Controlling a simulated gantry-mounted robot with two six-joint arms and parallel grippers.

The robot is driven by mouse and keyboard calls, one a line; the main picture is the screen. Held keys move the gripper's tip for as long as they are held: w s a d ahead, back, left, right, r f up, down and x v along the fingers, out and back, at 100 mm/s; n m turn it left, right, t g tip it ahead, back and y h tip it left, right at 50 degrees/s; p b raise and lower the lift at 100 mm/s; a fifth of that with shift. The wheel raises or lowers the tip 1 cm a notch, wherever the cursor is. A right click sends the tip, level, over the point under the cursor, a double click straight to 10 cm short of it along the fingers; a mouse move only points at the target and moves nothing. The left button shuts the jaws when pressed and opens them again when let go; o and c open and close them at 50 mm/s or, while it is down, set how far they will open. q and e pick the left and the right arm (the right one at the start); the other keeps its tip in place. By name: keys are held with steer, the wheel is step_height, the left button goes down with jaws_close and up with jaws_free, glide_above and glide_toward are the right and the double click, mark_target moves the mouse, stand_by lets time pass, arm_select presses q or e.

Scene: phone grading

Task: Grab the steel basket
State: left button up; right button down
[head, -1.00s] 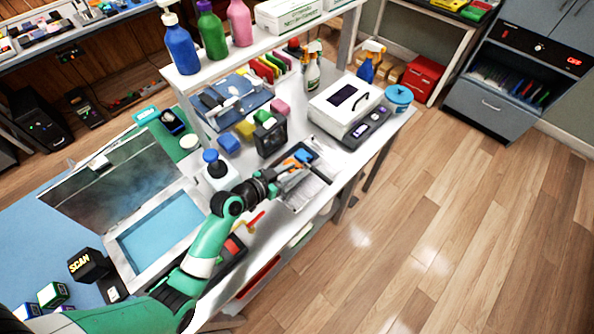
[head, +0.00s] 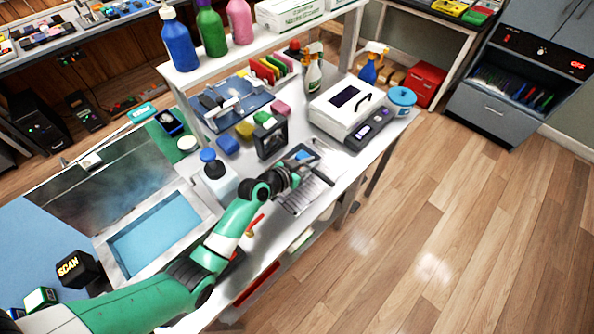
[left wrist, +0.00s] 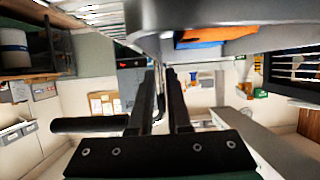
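A shallow grey container (head: 312,150) with something blue inside lies on the white bench in the head view, just beyond my left gripper (head: 294,172). In the left wrist view a grey, rounded container (left wrist: 225,45) with orange and blue contents fills the top, close above my left fingers (left wrist: 161,75). I cannot tell for certain whether it is the steel basket. The black fingers stand a small gap apart, with a thin dark curved line showing between them. No clear grip on anything shows. My right gripper is out of view.
A printed sheet (head: 307,192) lies under my left gripper. A black boxy device (head: 270,140), a white machine (head: 345,105) and a blue-capped bottle (head: 213,175) stand close around. An open blue-filled basin (head: 155,235) is at the left. The shelf with bottles overhangs the back.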

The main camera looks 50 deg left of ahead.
arm_select(q)
jaws_close()
stand_by(1.1)
steer(key=shift+r, duration=0.15)
